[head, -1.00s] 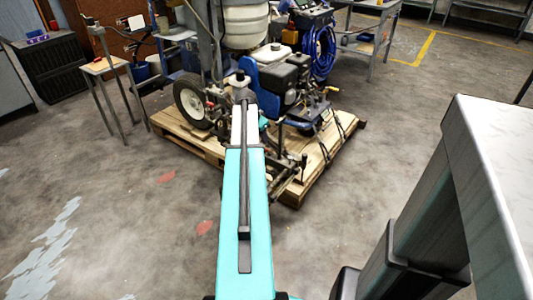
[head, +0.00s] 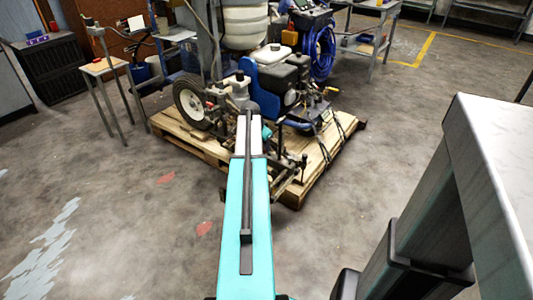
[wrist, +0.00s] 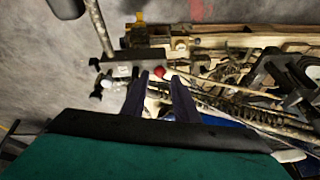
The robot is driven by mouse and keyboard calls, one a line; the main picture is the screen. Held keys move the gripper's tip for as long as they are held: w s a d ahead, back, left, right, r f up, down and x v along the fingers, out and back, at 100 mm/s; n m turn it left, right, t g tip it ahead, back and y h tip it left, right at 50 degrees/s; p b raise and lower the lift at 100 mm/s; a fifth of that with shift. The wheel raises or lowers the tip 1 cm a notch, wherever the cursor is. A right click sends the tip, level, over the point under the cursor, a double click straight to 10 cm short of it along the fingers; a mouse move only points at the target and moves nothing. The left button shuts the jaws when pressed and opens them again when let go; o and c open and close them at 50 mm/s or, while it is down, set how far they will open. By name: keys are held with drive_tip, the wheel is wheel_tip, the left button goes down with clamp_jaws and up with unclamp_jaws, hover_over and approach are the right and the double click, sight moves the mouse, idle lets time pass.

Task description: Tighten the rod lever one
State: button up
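The line striper (head: 285,75) stands on a wooden pallet in the head view, with its wheel, engine and white tank showing. In the wrist view my gripper (wrist: 158,76) has two dark fingers with a gap between them and nothing clearly held. A small red knob (wrist: 158,71) shows at the gap near the fingertips; I cannot tell whether they touch it. A dark bar (wrist: 133,66) with a rod rising from it lies just beyond the fingers. I cannot tell for certain which part is rod lever one. My arm hides the gripper in the head view.
The pallet (head: 325,160) has free floor in front of it and to its left. A grey-topped bench (head: 490,150) stands close on the right. A small wooden stand (head: 103,67) is left of the machine. Rods and frame parts crowd the wrist view's right side.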

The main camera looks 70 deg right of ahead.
drive_tip(key=x, duration=0.6)
drive_tip(key=shift+d+f+b, duration=0.15)
drive_tip(key=shift+f+b, duration=0.15)
drive_tip(key=shift+b, duration=0.05)
drive_tip(key=shift+c, duration=0.2)
clamp_jaws()
